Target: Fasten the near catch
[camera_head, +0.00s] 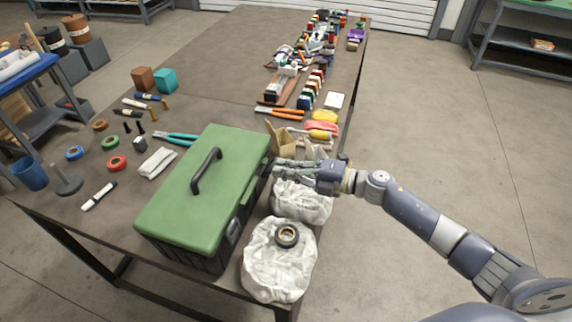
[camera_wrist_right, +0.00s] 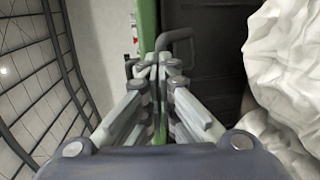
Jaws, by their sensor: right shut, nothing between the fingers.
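A toolbox with a green lid (camera_head: 205,185) and a dark body stands at the near end of the table, its lid down. A dark catch (camera_head: 232,230) shows small on its right side, towards the near end; whether it is fastened I cannot tell. My right gripper (camera_head: 277,167) is shut and empty beside the far part of that side. In the right wrist view the shut fingertips (camera_wrist_right: 161,66) lie by the green lid edge (camera_wrist_right: 147,25) and a grey loop-shaped part (camera_wrist_right: 178,43) on the dark box wall (camera_wrist_right: 210,55). Contact is unclear. My left gripper is out of view.
Two white bags (camera_head: 275,262) stand close along the box's right side, the near one with a dark tape roll (camera_head: 287,235) on top. Pliers, tape rolls and a cloth (camera_head: 157,162) lie left of the toolbox.

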